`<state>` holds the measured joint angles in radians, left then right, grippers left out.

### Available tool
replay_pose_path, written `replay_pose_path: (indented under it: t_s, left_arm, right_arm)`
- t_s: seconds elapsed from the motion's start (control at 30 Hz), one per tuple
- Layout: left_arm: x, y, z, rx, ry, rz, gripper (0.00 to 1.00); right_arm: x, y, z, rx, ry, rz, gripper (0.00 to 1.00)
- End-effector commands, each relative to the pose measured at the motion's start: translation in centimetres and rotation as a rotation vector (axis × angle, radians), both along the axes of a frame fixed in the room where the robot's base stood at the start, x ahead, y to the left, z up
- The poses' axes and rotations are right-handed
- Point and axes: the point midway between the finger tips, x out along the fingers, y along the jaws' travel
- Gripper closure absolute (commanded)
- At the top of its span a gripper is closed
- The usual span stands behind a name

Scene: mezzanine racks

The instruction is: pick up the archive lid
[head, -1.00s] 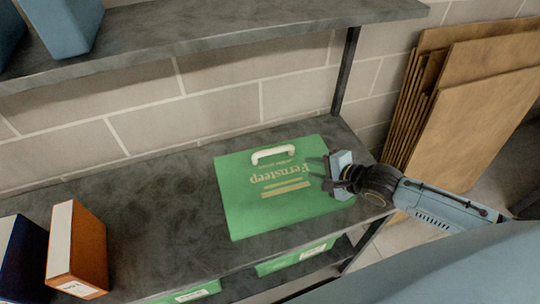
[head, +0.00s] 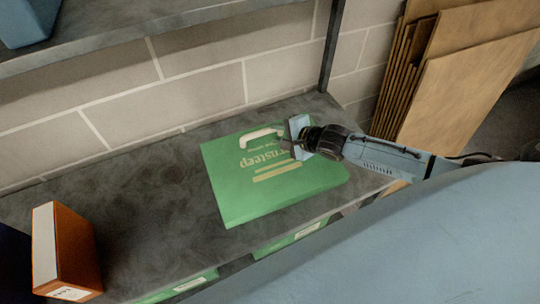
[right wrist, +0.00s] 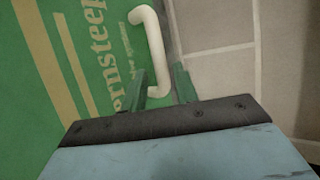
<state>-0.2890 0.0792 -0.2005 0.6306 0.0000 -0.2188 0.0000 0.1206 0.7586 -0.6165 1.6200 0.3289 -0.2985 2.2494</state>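The archive lid (head: 265,198) is a flat green panel with pale lettering and a white handle (head: 258,134) near its far edge. It lies on the grey shelf. My right gripper (head: 284,143) is over the lid's far right part, just right of the handle. In the right wrist view the handle (right wrist: 153,42) runs close by my two fingers (right wrist: 168,86), which stand apart with a gap. I cannot tell whether they touch it. The green lid surface (right wrist: 30,100) fills the left of that view. My left gripper is not in view.
An orange binder (head: 78,250) stands at the shelf's left. Green boxes (head: 290,240) sit on the level below. An upper shelf (head: 150,25) and a dark post (head: 331,45) bound the space. Brown boards (head: 465,95) lean at right. The shelf between binder and lid is clear.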

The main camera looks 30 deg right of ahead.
Motion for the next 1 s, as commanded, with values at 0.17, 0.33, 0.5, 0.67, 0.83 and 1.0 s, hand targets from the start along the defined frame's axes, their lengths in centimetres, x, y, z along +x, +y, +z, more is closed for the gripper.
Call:
replay_pose_path:
  t_s: [0.17,0.33,0.5,0.67,0.83,1.0]
  left_arm:
    - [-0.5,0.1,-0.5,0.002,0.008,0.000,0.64]
    - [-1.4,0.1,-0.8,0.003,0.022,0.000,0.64]
    - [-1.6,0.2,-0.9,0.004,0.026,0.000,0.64]
    - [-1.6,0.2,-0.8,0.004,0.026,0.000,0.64]
    - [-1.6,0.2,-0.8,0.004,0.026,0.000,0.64]
    - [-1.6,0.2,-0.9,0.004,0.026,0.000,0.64]
  right_arm:
    - [1.9,0.3,-1.3,-0.002,-0.002,0.000,0.70]
    - [3.4,0.8,-2.4,-0.001,-0.002,-0.001,0.70]
    - [3.8,1.0,-2.6,-0.001,0.000,0.000,0.70]
    - [3.7,1.0,-2.6,-0.001,0.000,0.000,0.70]
    - [3.7,1.0,-2.6,-0.001,-0.001,-0.001,0.93]
    - [3.8,1.0,-2.5,0.000,-0.002,0.000,1.00]
